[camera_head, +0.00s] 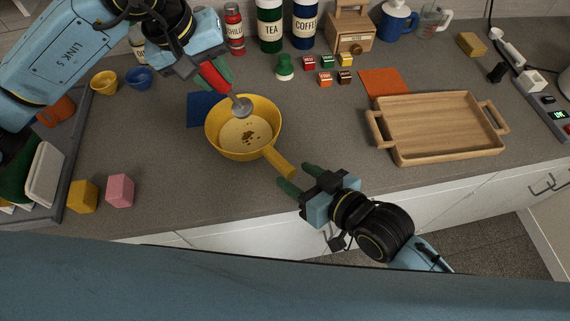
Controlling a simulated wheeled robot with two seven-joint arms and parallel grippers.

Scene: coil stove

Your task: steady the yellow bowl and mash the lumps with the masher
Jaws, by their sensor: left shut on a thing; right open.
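The yellow bowl (213,137) has a thick handle pointing toward the lower right. It stands on the grey counter and holds pale mash with brown lumps (250,135). The masher (216,79) has a red handle and a round grey metal head. My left gripper (213,73) is shut on the masher's handle, with the masher head over the bowl's far inner side. I cannot tell whether the head touches the mash. My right gripper (295,178) is open and empty, with its green fingers close to the end of the bowl's handle.
A blue cloth (199,109) lies partly under the bowl. A wooden tray (438,128) stands to the right, with an orange cloth (384,82) behind it. Small coloured blocks (325,79) and canisters (270,30) are at the back. Yellow (82,196) and pink (120,190) cubes lie front left.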

